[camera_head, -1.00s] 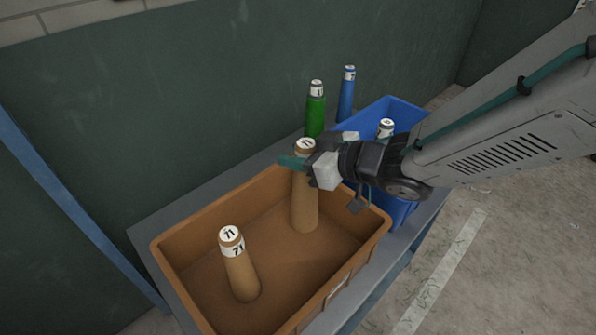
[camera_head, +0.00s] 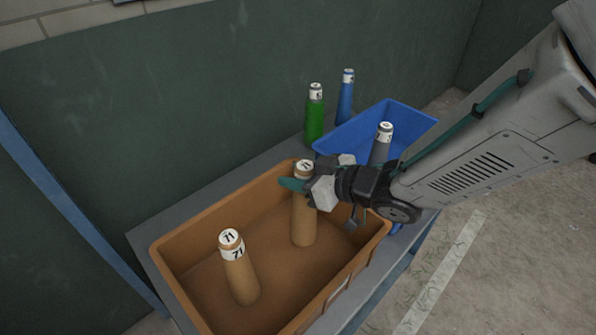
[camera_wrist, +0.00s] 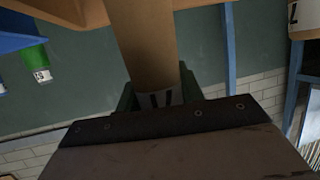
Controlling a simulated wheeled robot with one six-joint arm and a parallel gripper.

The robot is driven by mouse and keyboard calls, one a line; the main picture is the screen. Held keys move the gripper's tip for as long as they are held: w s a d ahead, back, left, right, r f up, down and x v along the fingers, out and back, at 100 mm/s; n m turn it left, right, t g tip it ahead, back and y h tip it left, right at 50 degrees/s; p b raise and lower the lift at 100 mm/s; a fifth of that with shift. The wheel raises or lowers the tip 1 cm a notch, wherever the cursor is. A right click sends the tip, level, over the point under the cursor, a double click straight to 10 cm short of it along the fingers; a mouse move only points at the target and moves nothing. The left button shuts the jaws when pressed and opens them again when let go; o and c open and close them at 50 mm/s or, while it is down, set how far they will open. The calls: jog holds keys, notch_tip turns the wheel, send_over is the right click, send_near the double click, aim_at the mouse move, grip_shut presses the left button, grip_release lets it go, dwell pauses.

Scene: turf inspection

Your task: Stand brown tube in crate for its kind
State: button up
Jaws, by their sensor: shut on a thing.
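My gripper (camera_head: 300,184) is shut on a brown tube (camera_head: 303,220) near its white-labelled top. The tube is upright inside the brown crate (camera_head: 200,215), toward its right end; I cannot tell whether its base touches the crate floor. In the wrist view the held tube (camera_wrist: 145,45) runs away from between the fingers (camera_wrist: 158,97). Another brown tube (camera_head: 241,280), labelled 71, stands slightly tilted in the same crate, nearer the left front.
A blue crate (camera_head: 410,112) behind the brown one holds a grey tube (camera_head: 380,150). A green tube (camera_head: 314,120) and a blue tube (camera_head: 346,100) stand behind, near the green wall. Bare crate floor lies between the brown tubes.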

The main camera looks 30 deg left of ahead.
jog(key=o, duration=1.2)
jog(key=shift+r, duration=0.1)
jog(key=shift+r, duration=0.4)
jog(key=v, duration=1.2)
jog(key=shift+r, duration=0.1)
